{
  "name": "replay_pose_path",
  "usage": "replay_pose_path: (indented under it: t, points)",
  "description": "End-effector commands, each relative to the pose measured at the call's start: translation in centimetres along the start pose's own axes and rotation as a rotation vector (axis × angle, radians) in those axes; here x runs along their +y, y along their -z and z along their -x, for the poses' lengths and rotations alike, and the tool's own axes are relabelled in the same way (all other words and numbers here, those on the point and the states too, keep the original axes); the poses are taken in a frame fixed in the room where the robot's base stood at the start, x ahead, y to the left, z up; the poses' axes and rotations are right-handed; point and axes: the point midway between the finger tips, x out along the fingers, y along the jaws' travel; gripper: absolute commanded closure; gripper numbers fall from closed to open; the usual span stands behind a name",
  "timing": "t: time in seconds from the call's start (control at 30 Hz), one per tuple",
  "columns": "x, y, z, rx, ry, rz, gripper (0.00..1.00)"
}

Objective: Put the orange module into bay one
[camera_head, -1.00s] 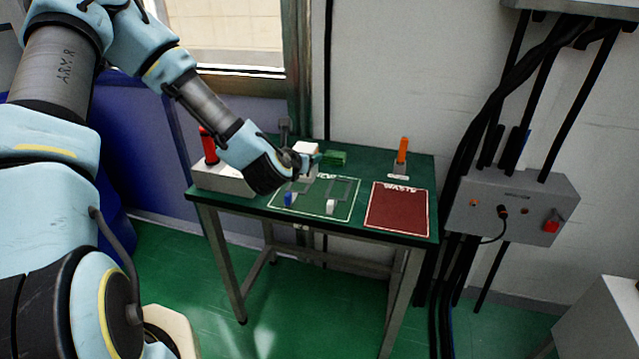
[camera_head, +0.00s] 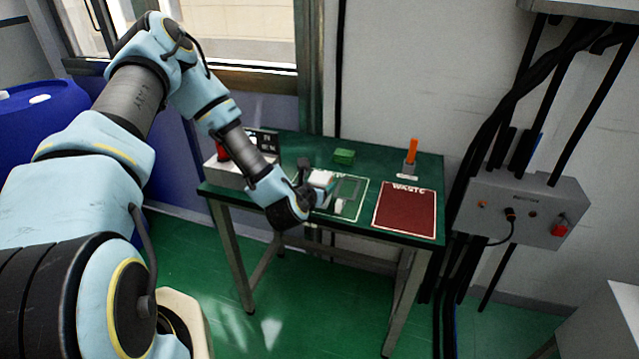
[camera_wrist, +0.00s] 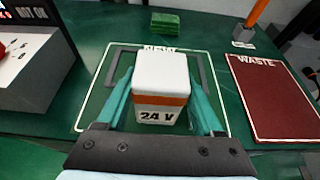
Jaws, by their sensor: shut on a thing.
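The module is a white block with an orange band and a "24 V" label (camera_wrist: 161,88). It stands upright between my gripper's teal fingers (camera_wrist: 165,105) in the wrist view. My gripper (camera_head: 318,187) is shut on it, over the green mat's left part in the head view. I cannot tell whether the module touches the mat. The white-outlined mat (camera_head: 352,211) has grey rectangular outlines; one shows right of the module (camera_head: 324,177). The module and fingers hide much of the mat. I cannot read which outline is bay one.
A red mat marked "WASTE" (camera_head: 405,212) lies at right. An orange stick (camera_head: 412,150) stands in a holder behind it. A green block (camera_head: 344,156) sits at the back. A grey box with a red part (camera_head: 232,176) and a black sign (camera_head: 264,141) stand at left.

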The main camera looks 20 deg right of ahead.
Motion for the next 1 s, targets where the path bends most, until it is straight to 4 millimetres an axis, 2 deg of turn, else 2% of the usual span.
replay_pose_path:
  t: [0.23, 0.27, 0.5, 0.87, 1.0]
  points:
    - [0.0, 0.4, -0.2, -0.001, 0.000, 0.001, 1.00]
    - [0.0, 0.3, -0.1, 0.000, 0.000, 0.001, 0.28]
    - [0.0, 0.2, -0.1, 0.000, 0.000, 0.000, 0.02]
    - [0.0, -0.1, 0.2, 0.000, 0.000, 0.000, 0.02]
    - [0.1, 0.3, 2.1, 0.001, 0.000, 0.001, 0.02]
